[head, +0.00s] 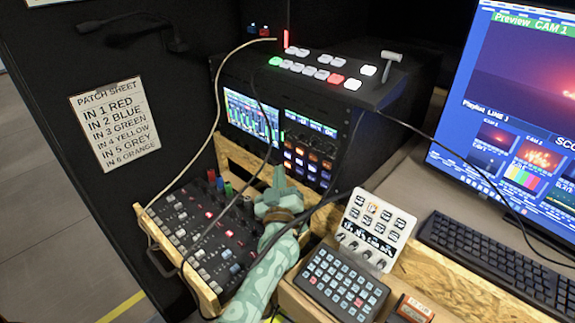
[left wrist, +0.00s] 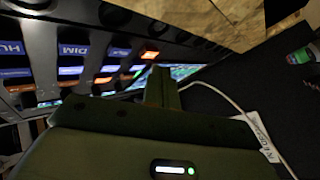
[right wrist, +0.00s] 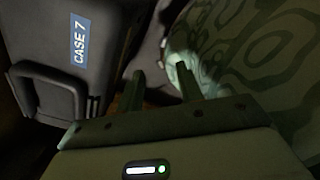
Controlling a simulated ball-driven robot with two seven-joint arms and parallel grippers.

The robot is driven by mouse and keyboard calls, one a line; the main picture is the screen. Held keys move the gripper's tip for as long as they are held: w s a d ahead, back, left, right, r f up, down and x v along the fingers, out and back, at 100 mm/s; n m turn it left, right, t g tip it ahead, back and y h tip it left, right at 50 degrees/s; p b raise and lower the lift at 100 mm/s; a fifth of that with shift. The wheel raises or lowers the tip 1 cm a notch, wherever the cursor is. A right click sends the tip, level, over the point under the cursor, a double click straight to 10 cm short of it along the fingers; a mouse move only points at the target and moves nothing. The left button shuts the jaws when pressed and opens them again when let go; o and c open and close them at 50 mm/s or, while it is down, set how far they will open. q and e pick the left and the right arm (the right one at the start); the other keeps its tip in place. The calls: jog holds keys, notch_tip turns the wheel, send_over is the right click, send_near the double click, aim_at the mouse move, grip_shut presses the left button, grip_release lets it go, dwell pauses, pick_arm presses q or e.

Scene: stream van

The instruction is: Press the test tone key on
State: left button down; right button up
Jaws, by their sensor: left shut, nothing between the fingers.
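A black rack panel with rows of small lit keys (head: 308,158) is in the middle of the head view, below a small screen. In the left wrist view its keys (left wrist: 70,71) show close up; one reads DIM and one glows orange (left wrist: 150,55). I cannot read which is the test tone key. My left gripper (head: 278,178) is shut and empty, in front of the rack and below left of the keys. Its closed fingers (left wrist: 161,85) appear close to the panel; contact cannot be told. My right gripper (right wrist: 160,85) is open and empty, outside the head view.
An audio mixer (head: 205,230) in a wooden frame lies left of my left arm. A button pad (head: 343,284) and a white keypad (head: 376,230) stand to the right. A video switcher (head: 318,70) tops the rack. Cables hang across the front. A case (right wrist: 55,70) is near my right gripper.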

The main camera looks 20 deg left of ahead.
pick_arm(q)
jog(key=s+a+p, duration=0.2)
jog(key=s+p, duration=0.1)
jog(key=s, duration=0.2)
jog(key=shift+s+p, duration=0.3)
jog(key=shift+s, duration=0.05)
